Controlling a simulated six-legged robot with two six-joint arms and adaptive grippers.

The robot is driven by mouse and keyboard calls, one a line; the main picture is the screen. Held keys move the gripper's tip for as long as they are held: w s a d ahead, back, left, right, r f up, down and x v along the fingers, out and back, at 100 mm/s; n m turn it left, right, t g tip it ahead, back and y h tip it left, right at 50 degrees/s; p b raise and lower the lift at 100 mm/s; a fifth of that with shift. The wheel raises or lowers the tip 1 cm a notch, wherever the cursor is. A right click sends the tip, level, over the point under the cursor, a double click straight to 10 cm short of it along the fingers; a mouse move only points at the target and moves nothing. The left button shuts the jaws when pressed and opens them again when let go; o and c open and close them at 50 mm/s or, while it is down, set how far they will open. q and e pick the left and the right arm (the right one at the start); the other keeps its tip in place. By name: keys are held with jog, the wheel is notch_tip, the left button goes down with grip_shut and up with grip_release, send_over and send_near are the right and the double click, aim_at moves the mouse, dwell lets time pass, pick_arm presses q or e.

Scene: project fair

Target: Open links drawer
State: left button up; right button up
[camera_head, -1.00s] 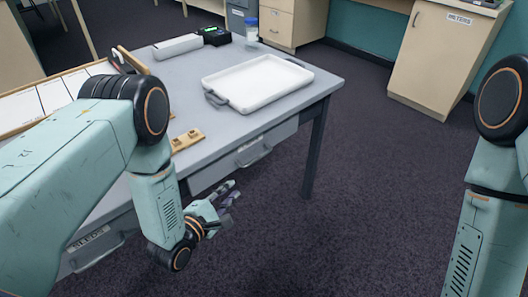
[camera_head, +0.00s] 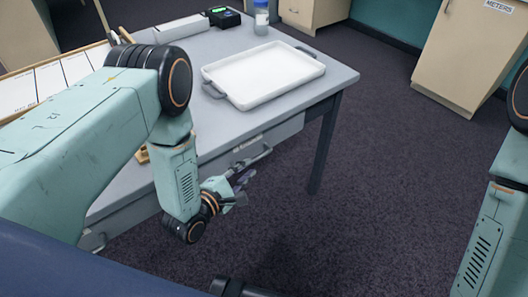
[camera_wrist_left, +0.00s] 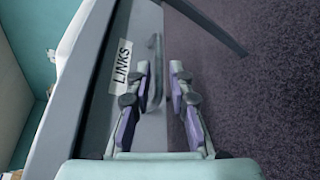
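The links drawer (camera_wrist_left: 128,85) shows its white LINKS label (camera_wrist_left: 121,67) in the left wrist view, with a grey bar handle (camera_wrist_left: 155,60) beside it. In the head view the drawer (camera_head: 285,132) sits under the grey table's front edge and looks shut. Its handle (camera_head: 252,157) is just above my left gripper (camera_head: 243,187). In the left wrist view, my left gripper (camera_wrist_left: 160,73) has its two purple-grey fingers apart, with the handle between them in the picture. I cannot tell whether they touch it. My right gripper is out of view.
A white tray (camera_head: 232,92) with grey handles stands on the table (camera_head: 345,78). A black device (camera_head: 223,17) and a bottle (camera_head: 261,18) are at the back. A table leg (camera_head: 322,150) stands right of the drawer. The carpet to the right is clear.

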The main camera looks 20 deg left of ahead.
aim_at(259, 156)
pick_arm(q)
jog(key=shift+w+a, duration=0.1)
jog(key=shift+w, duration=0.05)
jog(key=b+x, duration=0.2)
jog(key=x, duration=0.4)
jog(key=shift+w, duration=0.35)
jog(key=shift+w+d, duration=0.15)
jog(key=shift+d, duration=0.15)
jog(key=shift+c, duration=0.4)
grip_shut()
